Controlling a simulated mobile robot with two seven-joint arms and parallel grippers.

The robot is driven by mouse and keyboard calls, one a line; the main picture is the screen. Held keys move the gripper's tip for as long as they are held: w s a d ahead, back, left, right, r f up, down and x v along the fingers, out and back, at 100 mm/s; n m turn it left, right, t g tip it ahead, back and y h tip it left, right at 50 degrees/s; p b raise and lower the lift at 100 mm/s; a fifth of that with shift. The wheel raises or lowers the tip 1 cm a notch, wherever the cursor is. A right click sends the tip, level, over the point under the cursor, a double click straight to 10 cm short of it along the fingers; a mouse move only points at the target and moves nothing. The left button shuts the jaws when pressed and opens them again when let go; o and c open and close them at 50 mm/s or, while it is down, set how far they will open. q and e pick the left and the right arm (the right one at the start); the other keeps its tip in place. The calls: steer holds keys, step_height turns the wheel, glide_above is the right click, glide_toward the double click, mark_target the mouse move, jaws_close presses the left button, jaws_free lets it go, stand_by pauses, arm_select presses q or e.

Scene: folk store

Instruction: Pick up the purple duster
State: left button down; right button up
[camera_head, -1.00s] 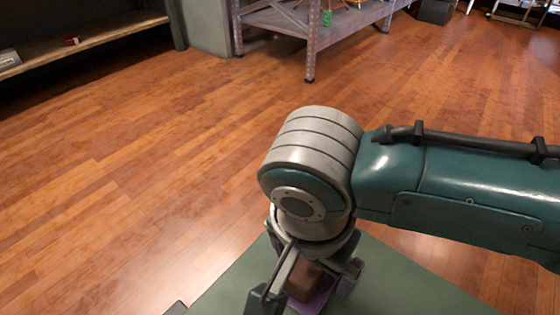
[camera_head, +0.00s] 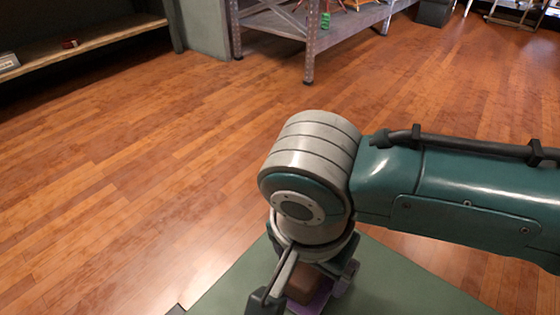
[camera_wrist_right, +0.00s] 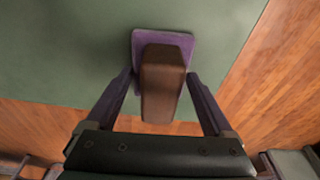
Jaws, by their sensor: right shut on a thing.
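The purple duster has a flat purple base and a brown block-like handle. In the right wrist view the duster (camera_wrist_right: 162,80) lies between the two fingers of my right gripper (camera_wrist_right: 160,82), which is shut on it. In the head view the duster (camera_head: 318,298) shows only partly at the bottom, below my right wrist. My right gripper (camera_head: 306,290) is around it there, over the green surface (camera_head: 400,285). I cannot tell whether the base touches the surface. My left gripper is not in view.
Wooden floor (camera_head: 130,160) lies open beyond the green surface. A grey metal rack (camera_head: 310,50) stands at the back with a green item on it. A wooden shelf (camera_head: 90,38) stands at the far left.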

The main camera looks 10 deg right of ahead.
steer(key=shift+r, duration=0.1)
steer(key=shift+r+p, duration=0.25)
steer(key=shift+p, duration=0.05)
step_height(320, 180, up, 19)
steer(key=p, duration=1.2)
steer(key=shift+r, duration=0.15)
